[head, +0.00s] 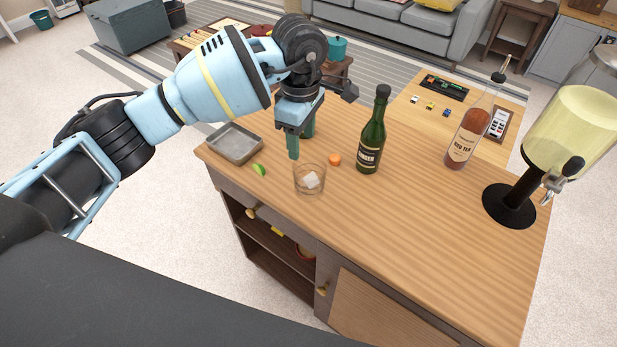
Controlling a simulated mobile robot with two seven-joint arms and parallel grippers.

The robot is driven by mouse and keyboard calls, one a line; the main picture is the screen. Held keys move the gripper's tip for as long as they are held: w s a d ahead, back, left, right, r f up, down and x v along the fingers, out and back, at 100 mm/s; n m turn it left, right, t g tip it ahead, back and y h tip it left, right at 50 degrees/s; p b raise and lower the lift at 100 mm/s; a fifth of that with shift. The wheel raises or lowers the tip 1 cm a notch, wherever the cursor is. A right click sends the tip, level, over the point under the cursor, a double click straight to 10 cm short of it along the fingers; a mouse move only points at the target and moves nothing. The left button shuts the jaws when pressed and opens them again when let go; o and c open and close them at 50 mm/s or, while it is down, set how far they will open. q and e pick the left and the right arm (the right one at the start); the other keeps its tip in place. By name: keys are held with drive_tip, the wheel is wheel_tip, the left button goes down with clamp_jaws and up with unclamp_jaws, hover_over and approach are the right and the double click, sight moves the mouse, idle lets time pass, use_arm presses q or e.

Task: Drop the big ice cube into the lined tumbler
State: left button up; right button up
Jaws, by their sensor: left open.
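The tumbler (298,186) is a clear, short glass standing upright on the wooden bar top. The big ice cube (311,180), a whitish block, shows through the glass and sits low inside the tumbler. My left gripper (301,143) points down just behind and above the tumbler, apart from it. Its greenish fingers are open, with nothing seen between them. My right gripper is not in the head view.
A grey metal tray (235,143) and a lime wedge (258,169) lie left of the tumbler. An orange round item (335,159), a green bottle (370,142), a red tea bottle (465,140) and a drink dispenser (565,135) stand right. The front right bar top is clear.

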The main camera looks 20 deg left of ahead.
use_arm(q)
wheel_tip(320, 180, up, 8)
idle(0.5)
drive_tip(key=shift+f, duration=0.1)
idle(0.4)
